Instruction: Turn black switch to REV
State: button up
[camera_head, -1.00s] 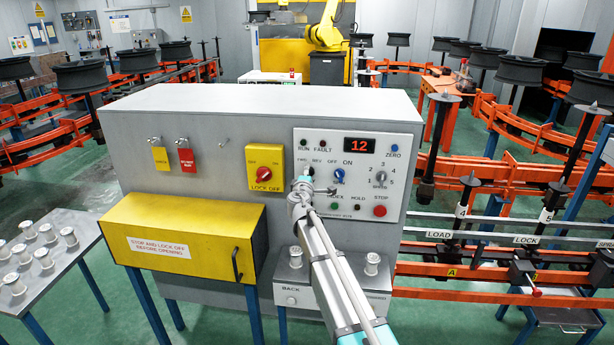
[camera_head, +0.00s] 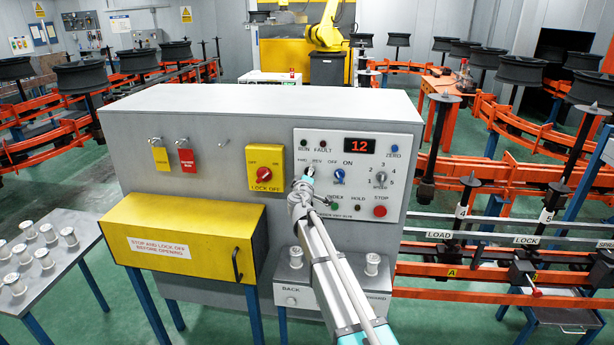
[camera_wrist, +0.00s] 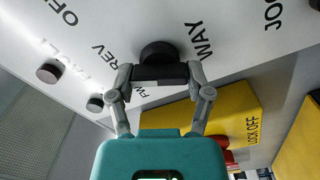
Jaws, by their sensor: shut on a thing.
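The black switch (camera_wrist: 158,55) is a round knob with a bar-shaped grip, on the pale control panel (camera_head: 402,215). My gripper (camera_wrist: 160,76) is shut on the bar, one finger at each end of it in the wrist view. The REV label (camera_wrist: 104,55) is to the left of the knob there, and the FWD label is partly hidden behind my finger. In the head view my gripper (camera_head: 304,182) reaches up to the panel's left part and mostly hides the switch. I cannot tell which label the switch points to.
On the panel are a blue OFF/ON switch (camera_head: 339,176), a grey numbered dial (camera_head: 380,178) and a red STOP button (camera_head: 380,211). A yellow lock-off box with a red knob (camera_head: 264,173) is to the left. A yellow cover (camera_head: 190,235) juts out below.

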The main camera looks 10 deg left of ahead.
jog(key=o, duration=1.1)
jog(key=shift+o, duration=0.2)
jog(key=shift+s, duration=0.15)
jog(key=s, duration=1.1)
jog(key=shift+s+a, duration=0.2)
jog(key=shift+s, duration=0.15)
